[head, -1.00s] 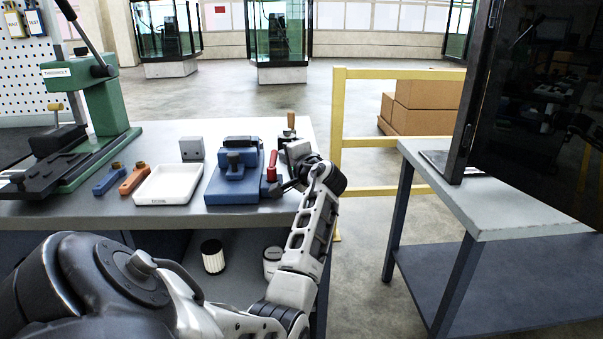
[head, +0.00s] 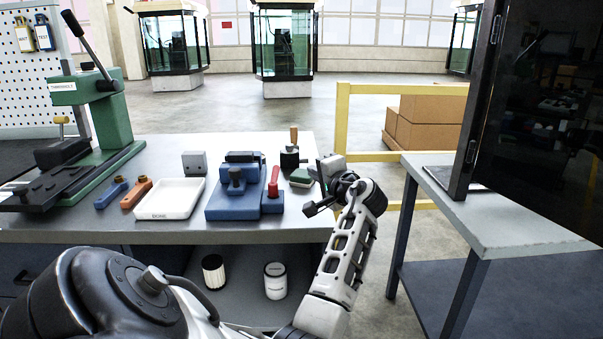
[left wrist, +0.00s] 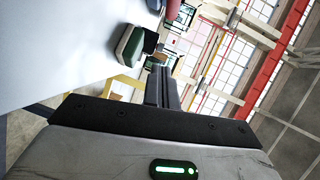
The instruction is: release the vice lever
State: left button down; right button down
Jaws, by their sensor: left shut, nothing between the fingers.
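The blue vice (head: 233,203) sits on the grey bench, right of the white tray. Its red lever (head: 273,183) stands up from a blue block at the vice's right side. My left gripper (head: 309,210) is at the bench's right edge, right of the lever and apart from it. Its fingers are shut and empty. In the left wrist view the shut fingers (left wrist: 162,86) point past a green and grey block (left wrist: 130,46). A red shape at the top of that view may be the lever; I cannot tell. My right gripper is not in view.
A white tray (head: 169,212) and a green press (head: 108,125) are to the left. A yellow rail (head: 343,120) and a second table (head: 455,200) are to the right.

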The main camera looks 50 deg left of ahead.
pick_arm(q)
jog(key=v, duration=0.3)
jog(key=w+v, duration=0.1)
jog(key=v, duration=0.2)
jog(key=shift+w+r, duration=0.1)
jog(key=shift+w, duration=0.1)
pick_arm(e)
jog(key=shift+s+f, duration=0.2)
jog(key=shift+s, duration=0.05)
pick_arm(q)
jog(key=shift+d, duration=0.1)
jog(key=s+d+f+m+t+h+p, duration=0.15)
jog(key=d+f+m+t+h, duration=0.55)
jog(key=d+f, duration=0.9)
jog(key=s+d+f+n+h, duration=0.2)
jog(key=s+d+f+h, duration=0.2)
jog(key=s+d, duration=0.5)
jog(key=s+d+f+n+t+h+p, duration=0.1)
jog(key=s+d+f+n+h, duration=0.2)
jog(key=s+d+h, duration=0.5)
jog(key=d+f, duration=0.1)
jog(key=d, duration=0.3)
jog(key=shift+s+h+p, duration=0.3)
jog(key=shift+s+h, duration=0.1)
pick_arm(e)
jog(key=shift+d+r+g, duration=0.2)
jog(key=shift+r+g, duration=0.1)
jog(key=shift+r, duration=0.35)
